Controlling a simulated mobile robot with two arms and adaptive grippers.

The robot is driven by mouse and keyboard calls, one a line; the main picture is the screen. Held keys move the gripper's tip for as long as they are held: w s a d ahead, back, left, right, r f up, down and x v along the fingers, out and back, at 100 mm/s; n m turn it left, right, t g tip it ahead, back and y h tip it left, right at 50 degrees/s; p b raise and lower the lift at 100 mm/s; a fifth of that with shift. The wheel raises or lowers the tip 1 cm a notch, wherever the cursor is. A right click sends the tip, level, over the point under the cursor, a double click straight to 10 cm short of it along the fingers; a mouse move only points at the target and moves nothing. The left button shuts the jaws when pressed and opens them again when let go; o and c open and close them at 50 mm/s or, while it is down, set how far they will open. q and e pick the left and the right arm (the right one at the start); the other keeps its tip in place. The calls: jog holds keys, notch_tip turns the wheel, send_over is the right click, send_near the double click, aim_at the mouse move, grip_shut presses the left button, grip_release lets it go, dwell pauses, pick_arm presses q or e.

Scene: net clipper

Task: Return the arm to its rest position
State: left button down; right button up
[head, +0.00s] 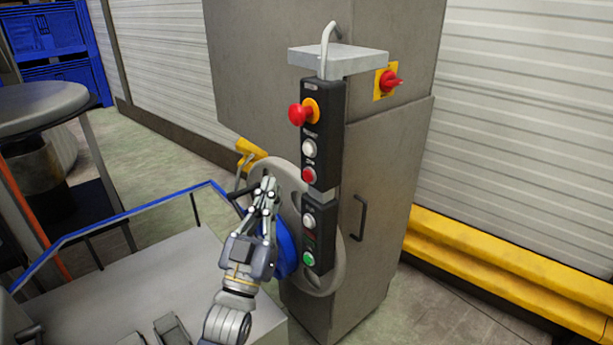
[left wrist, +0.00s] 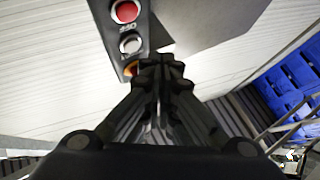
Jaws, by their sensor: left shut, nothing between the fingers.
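My left gripper (head: 264,189) is shut and empty in the head view. It is raised in front of the grey machine cabinet, to the left of the black button panel (head: 322,140). In the left wrist view, the shut fingers (left wrist: 160,68) lie close below the panel's lower visible end (left wrist: 130,70) in the picture. I cannot tell whether they touch it. The panel carries a red mushroom button (head: 299,114), a red button (head: 309,175), a green button (head: 308,259) and white buttons. My right gripper is in neither view.
The grey cabinet (head: 385,180) has a handle and a red rotary switch (head: 389,81). A round grey disc (head: 333,268) sits behind the panel. Yellow barriers (head: 470,265) run along the right wall. A blue-edged frame (head: 125,214) and blue crates (head: 50,35) stand left.

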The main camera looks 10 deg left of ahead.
pick_arm(q)
notch_tip(320, 180, down, 28)
jog(key=w+d+g, duration=0.1)
jog(key=w+g, duration=0.2)
jog(key=g, duration=0.4)
jog(key=s+f+g+y, duration=0.1)
jog(key=s+f+g, duration=0.3)
jog(key=f, duration=0.8)
jog(key=s+f+g, duration=0.2)
jog(key=s+f, duration=0.4)
jog(key=f, duration=0.5)
jog(key=s+a+f+g, duration=0.2)
jog(key=s+f, duration=0.6)
jog(key=s, duration=0.5)
jog(key=s+a+f+g+y, duration=0.1)
jog(key=s+a+f+g, duration=0.1)
jog(key=s+f+g, duration=0.3)
jog(key=s+a+f+m+g+y, duration=0.1)
jog(key=s+f+g, duration=0.3)
jog(key=s+f, duration=0.8)
jog(key=s+a, duration=0.1)
jog(key=s, duration=1)
jog(key=shift+s+a+f, duration=0.2)
jog(key=shift+a+f, duration=0.05)
jog(key=shift+a, duration=0.1)
